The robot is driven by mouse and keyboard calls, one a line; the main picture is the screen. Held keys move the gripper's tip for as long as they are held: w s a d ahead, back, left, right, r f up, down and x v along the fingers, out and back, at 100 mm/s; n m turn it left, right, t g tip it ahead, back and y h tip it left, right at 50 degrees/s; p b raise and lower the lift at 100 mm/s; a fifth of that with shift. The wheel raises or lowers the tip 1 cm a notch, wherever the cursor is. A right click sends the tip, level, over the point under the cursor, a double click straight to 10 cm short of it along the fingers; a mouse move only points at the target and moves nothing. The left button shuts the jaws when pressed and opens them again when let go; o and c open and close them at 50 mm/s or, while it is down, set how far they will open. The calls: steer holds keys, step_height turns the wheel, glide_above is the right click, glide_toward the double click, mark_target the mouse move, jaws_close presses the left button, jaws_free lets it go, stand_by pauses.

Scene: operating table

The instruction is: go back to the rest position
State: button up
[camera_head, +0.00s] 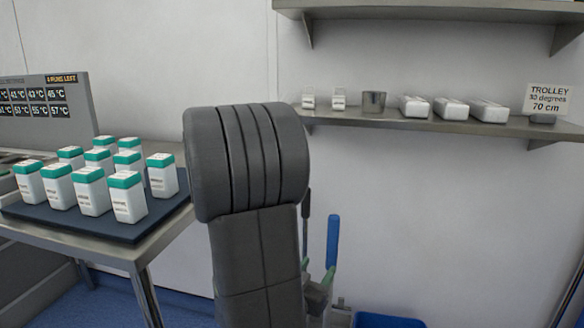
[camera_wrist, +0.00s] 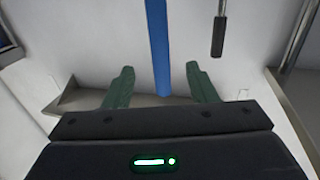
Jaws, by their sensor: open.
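My gripper (camera_wrist: 160,83) shows in the wrist view with its two green fingers spread apart and nothing between them. A blue upright bar stands behind the gap between the fingers in that view. In the head view my dark grey arm fills the middle and hides what is behind it. A small part of my gripper (camera_head: 322,284) shows at the arm's lower right, beside the blue bar (camera_head: 333,241).
Several white bottles with green caps stand on a dark mat (camera_head: 130,232) on a metal table (camera_head: 145,258) at left. A wall shelf (camera_head: 440,126) at right holds small containers, white boxes and a trolley sign (camera_head: 548,98). A blue bin (camera_head: 388,320) is on the floor.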

mark_target(337, 216)
steer(key=b+x, duration=0.2)
steer(key=x, duration=1)
steer(key=shift+w+d+b, duration=0.25)
steer(key=shift+d+b, duration=0.1)
steer(key=shift+b, duration=0.05)
steer(key=r+p, duration=0.8)
steer(key=shift+s+a+r, duration=0.15)
steer(key=shift+a+r, duration=0.05)
steer(key=shift+r, duration=0.1)
steer(key=shift+s+f, duration=0.1)
